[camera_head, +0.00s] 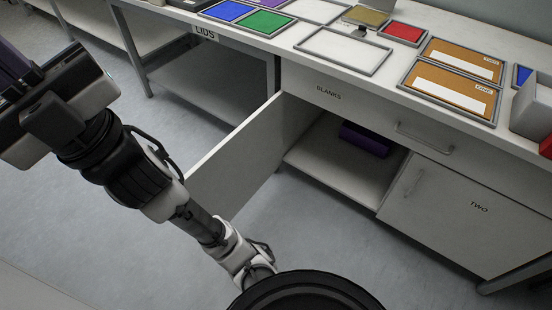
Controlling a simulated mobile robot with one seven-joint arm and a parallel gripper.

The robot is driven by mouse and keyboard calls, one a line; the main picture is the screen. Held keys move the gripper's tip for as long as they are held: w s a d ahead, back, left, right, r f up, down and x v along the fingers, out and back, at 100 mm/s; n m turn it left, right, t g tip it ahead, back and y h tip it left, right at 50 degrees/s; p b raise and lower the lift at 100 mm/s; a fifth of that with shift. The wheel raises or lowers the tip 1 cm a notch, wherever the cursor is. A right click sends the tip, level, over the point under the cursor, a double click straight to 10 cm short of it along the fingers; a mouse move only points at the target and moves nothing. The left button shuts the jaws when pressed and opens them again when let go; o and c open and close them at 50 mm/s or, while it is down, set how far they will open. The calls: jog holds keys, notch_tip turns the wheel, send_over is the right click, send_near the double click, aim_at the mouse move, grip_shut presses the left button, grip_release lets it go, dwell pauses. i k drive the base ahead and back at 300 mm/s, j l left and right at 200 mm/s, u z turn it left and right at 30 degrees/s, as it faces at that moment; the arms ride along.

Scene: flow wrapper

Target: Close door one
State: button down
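Door one, a plain off-white cabinet door (240,155), stands wide open. It swings out from the left side of the compartment under the counter, and its free edge points toward the lower left. No label shows on its visible face. The open compartment shows a bare shelf floor (335,175) with a purple roll-like thing (366,139) at the back. My arm runs across the left of the picture, from the upper left down to the lower middle, and covers part of the door's lower free corner. I cannot make out my gripper's fingertips.
The door marked TWO (465,215) is shut, right of the opening. The BLANKS drawer (350,115) above looks shut. The counter holds several coloured trays, an empty frame (343,52) and brown boards (450,90). Grey floor (330,235) lies clear before the cabinet.

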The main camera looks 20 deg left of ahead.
aim_at(223, 182)
jog(key=j+z, duration=0.75)
jog(key=j, duration=0.15)
jog(key=j+z, duration=0.15)
jog(key=j, duration=0.35)
jog(key=k+j+z, duration=0.15)
jog(key=j, duration=0.4)
jog(key=k+j, duration=0.1)
jog(key=j, duration=0.3)
jog(key=k+j, duration=0.1)
jog(key=j, duration=0.7)
jog(key=k+j+z, duration=0.1)
jog(key=j, duration=0.25)
jog(key=k+j, duration=0.15)
jog(key=j, duration=0.25)
jog(key=k+z, duration=0.15)
jog(key=z, duration=0.5)
